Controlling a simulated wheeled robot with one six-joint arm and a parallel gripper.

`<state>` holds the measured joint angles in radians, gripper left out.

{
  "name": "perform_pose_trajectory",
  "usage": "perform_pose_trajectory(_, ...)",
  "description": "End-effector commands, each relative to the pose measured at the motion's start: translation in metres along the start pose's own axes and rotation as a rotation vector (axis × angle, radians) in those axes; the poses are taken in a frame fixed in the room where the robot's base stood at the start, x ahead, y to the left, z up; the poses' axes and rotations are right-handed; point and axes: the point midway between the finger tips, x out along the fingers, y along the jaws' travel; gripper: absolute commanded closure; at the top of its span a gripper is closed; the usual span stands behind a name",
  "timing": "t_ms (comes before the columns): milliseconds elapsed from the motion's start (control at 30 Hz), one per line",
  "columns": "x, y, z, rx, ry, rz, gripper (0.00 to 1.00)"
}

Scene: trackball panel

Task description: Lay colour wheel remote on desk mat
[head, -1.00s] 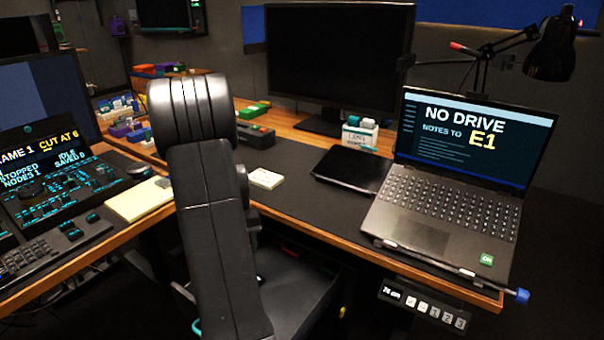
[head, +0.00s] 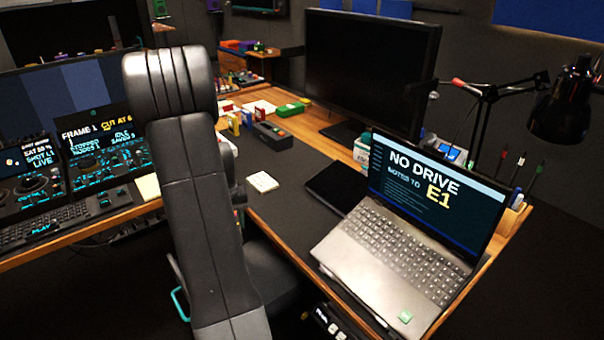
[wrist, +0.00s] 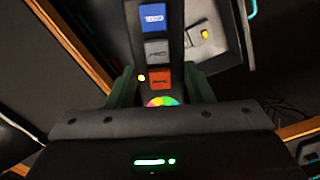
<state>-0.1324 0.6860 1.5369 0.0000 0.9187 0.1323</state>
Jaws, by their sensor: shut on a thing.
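The colour wheel remote (wrist: 157,50) is a slim black bar in the wrist view. It has blue, grey and orange buttons and a rainbow wheel (wrist: 161,101) at its near end. My gripper (wrist: 160,88) is shut on it, with a dark green finger on each side near the wheel. In the head view my arm hides the gripper and the remote. The dark desk mat (head: 287,212) covers the wood-edged desk to the right of my arm. The wrist view shows a wooden edge beyond the remote, apart from it.
A small white pad (head: 262,182) and a dark tablet-like slab (head: 333,188) lie on the mat. An open laptop (head: 400,240) takes the front right. A monitor (head: 370,65) and lamp (head: 565,100) stand behind. A control console (head: 90,165) is at left. Bare mat shows between pad and laptop.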

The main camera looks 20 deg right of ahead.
Motion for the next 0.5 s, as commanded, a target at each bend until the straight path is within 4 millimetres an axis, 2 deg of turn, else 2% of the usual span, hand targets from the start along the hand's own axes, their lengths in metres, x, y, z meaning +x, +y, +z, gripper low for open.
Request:
perform_pose_trajectory(33, -0.012, 0.000, 0.000, 0.000, 0.000, 0.000, 0.78)
perform_pose_trajectory(267, -0.033, 0.000, 0.000, 0.000, 0.000, 0.000, 0.78)
perform_pose_trajectory(333, -0.030, 0.017, 0.004, 0.055, 0.001, 0.000, 0.78)
perform_pose_trajectory(500, -0.036, 0.054, 0.018, 0.194, 0.002, 0.000, 0.78)
